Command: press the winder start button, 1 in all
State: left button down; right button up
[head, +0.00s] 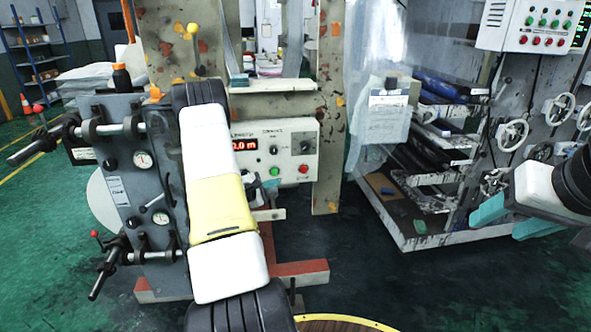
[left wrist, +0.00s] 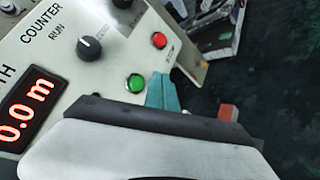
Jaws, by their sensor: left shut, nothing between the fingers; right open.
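The winder's control panel (head: 309,140) is cream, with a red "0.0 m" display. A round green button (head: 275,171) sits at its lower edge, left of a red button (head: 303,168). In the left wrist view, the green button (left wrist: 137,83) and the red button (left wrist: 159,40) both show. My left gripper (left wrist: 161,78) is shut and empty, its teal tips close beside the green button, on the red button's side. I cannot tell whether they touch anything. In the head view my own white and yellow arm hides most of that gripper. My right gripper (head: 494,226) is open and empty at far right.
A grey machine frame (head: 140,185) with gauges and rods stands at left. Dark rollers (head: 445,90) and a rack fill the right, below a white control box (head: 530,25). A counter dial (left wrist: 90,47) is above the green button. Dark floor is clear in front.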

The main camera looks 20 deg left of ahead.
aim_at(274, 172)
pick_arm(q)
jog(key=shift+w+a, duration=0.45)
jog(key=shift+w, duration=0.25)
jog(key=shift+w+a, duration=0.4)
jog(key=shift+w, duration=0.3)
dwell(1.0)
jog(key=shift+w+a, duration=0.2)
jog(key=shift+w, duration=0.15)
